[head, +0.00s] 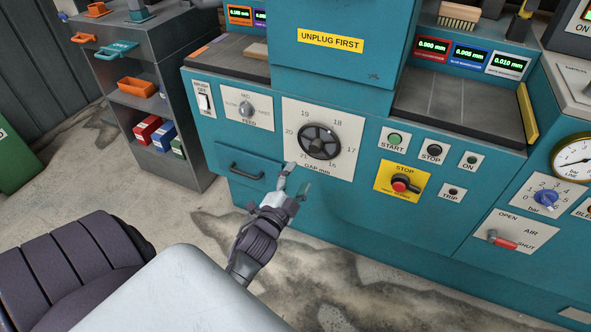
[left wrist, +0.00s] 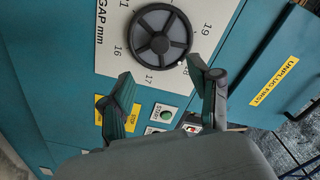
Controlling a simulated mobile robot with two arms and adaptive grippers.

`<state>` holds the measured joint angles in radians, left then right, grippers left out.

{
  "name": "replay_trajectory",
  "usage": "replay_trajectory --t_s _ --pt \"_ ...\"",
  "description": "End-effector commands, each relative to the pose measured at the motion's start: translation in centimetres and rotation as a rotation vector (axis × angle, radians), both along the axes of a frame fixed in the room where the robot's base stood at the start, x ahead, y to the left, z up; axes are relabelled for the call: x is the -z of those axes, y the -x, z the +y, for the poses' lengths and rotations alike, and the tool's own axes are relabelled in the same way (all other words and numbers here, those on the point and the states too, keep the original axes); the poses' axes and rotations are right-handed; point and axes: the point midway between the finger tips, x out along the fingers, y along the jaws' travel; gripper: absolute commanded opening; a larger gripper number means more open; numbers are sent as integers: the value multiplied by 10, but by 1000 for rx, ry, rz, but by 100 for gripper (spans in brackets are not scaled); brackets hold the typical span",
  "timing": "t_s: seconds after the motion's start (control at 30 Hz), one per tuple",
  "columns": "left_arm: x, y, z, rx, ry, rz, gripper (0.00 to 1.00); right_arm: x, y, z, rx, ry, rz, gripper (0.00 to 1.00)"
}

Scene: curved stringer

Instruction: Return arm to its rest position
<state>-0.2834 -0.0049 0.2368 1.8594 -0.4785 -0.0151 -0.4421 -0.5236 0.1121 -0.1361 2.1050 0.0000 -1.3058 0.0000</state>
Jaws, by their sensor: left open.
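My left gripper (head: 296,181) is open and empty in the head view. It is in front of the teal machine, just below the gap handwheel (head: 319,142) as seen in the picture. In the left wrist view the two fingers of the gripper (left wrist: 160,72) are spread apart with nothing between them. The dark handwheel (left wrist: 160,36) shows beyond the fingertips, and the gripper looks apart from it. My right gripper is in neither view.
The machine front (head: 340,205) carries a drawer handle (head: 246,171), a red stop knob (head: 401,184), a feed knob (head: 246,110) and a red-handled air valve (head: 503,240). A grey shelf cart (head: 193,100) stands at left. Bare floor (head: 85,180) lies between it and me.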

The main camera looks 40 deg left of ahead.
Motion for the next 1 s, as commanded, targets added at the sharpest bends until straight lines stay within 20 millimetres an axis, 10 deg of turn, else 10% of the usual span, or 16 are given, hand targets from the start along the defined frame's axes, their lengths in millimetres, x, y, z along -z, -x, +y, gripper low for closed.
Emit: replay_trajectory --t_s 0.7,1.0 --pt "5 7 -2 -5 23 20 62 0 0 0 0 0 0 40" --pt "102 65 -51 -121 481 469 62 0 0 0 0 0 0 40"
